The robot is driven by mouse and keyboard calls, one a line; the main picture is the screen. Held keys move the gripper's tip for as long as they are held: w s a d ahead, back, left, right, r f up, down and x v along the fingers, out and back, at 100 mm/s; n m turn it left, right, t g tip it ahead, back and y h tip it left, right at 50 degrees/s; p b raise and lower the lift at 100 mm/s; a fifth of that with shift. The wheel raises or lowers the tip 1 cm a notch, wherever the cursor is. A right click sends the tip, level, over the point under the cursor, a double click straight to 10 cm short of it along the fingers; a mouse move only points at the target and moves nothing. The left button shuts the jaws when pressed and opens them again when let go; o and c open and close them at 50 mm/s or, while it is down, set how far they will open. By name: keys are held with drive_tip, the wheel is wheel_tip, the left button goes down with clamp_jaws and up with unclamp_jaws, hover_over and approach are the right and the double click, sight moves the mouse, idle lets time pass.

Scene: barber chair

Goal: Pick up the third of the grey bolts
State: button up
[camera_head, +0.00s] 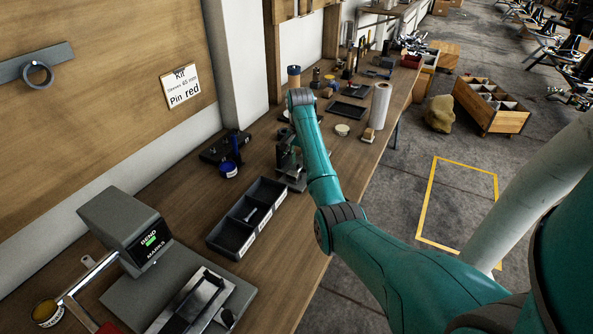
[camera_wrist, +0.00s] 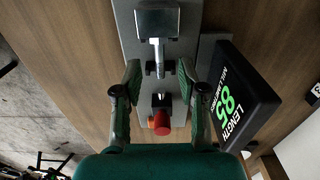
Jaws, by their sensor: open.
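In the wrist view my gripper (camera_wrist: 160,78) is open, with one finger on each side of a slim silvery shank that looks like a grey bolt (camera_wrist: 157,55). This shank lies along a length gauge (camera_wrist: 158,20) between its metal block and its red knob end. The fingers look apart from it. In the head view a light grey bolt (camera_head: 252,214) lies in the middle compartment of a black tray (camera_head: 214,240). My arm hides most of my gripper there. I cannot tell which bolt is the third.
The gauge's display (camera_wrist: 239,95) reads 85 beside my right finger. In the head view a bend-marks device (camera_head: 125,222) stands at the near left. A blue-labelled pot (camera_head: 228,170) and a white paper roll (camera_head: 380,106) stand on the bench (camera_head: 290,240). Bare wood lies right of the tray.

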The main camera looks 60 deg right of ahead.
sight(299, 169)
wheel_tip(299, 169, down, 3)
drive_tip(key=shift+r, duration=0.1)
clamp_jaws()
